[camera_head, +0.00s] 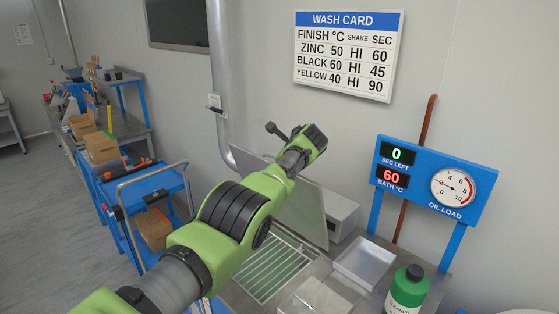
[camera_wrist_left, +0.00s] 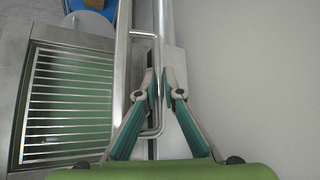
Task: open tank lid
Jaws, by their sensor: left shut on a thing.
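The tank lid (camera_head: 303,216) is a flat grey metal panel. In the head view it stands raised and steeply tilted at the back of the tank (camera_head: 264,268), partly hidden by my left arm. The open tank shows a slatted grate over green; the grate (camera_wrist_left: 68,100) is also at the left of the left wrist view. There, the lid handle (camera_wrist_left: 151,133) is a bent metal bar. My left gripper (camera_wrist_left: 158,84) is shut on this handle with its green-padded fingers. In the head view the fingers are hidden by my arm. My right gripper is not in view.
A metal tray (camera_head: 365,262) and a green bottle (camera_head: 408,288) stand right of the tank. A blue gauge panel (camera_head: 435,180) reads 0 seconds and 60 °C. A vertical pipe (camera_head: 222,75) runs up the wall. A blue cart (camera_head: 145,200) with boxes is at the left.

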